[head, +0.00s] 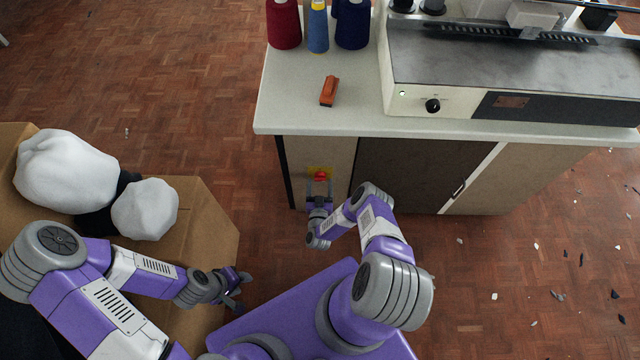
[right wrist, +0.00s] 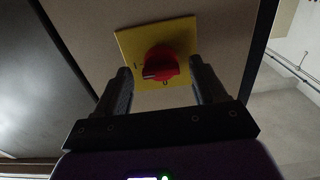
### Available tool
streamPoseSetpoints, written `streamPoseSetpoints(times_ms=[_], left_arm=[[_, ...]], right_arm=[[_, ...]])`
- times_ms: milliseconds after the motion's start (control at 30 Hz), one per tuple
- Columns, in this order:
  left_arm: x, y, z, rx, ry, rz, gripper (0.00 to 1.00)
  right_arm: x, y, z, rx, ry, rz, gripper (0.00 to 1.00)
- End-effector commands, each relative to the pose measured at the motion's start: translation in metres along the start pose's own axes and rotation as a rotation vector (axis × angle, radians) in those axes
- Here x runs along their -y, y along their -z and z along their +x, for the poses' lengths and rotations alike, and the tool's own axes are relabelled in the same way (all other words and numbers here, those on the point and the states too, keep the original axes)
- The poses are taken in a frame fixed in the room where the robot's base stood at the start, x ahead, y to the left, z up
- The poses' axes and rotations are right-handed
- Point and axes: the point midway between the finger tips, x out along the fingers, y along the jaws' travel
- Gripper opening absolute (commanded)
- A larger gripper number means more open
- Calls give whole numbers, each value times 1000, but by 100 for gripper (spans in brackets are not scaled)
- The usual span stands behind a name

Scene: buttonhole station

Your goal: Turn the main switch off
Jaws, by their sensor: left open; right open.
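The main switch (head: 320,175) is a red rotary knob on a yellow plate, low on the front of the cabinet below the counter. In the right wrist view the red knob (right wrist: 160,66) sits on the yellow plate (right wrist: 130,42), with an I mark at its left and an O mark below. The knob's grip lies roughly sideways, its marked end toward the I. My right gripper (head: 319,184) is open, its fingers on either side of the knob, with gaps visible; contact cannot be told. My left gripper (head: 240,290) is open and empty, at the lower left.
The counter (head: 300,105) above carries thread cones (head: 284,25), an orange-brown tool (head: 329,91) and a machine (head: 490,60). A cardboard box (head: 205,215) with white bundles (head: 65,170) stands at the left, close to my left arm. Scraps lie on the floor at the right.

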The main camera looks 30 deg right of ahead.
Motion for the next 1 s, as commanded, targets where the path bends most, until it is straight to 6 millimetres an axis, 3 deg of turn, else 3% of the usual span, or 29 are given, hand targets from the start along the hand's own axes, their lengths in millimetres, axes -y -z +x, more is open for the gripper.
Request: streamPoseSetpoints(times_ms=[133,433,800,1000], left_arm=[[2,0,6,0,0,0,43],[2,0,5,0,0,0,43],[2,0,5,0,0,0,43],[2,0,5,0,0,0,43]], right_arm=[[0,-1,13,1,1,1,70],[1,0,16,2,1,1,70],[1,0,16,2,2,1,16],[1,0,16,2,2,-12,15]])
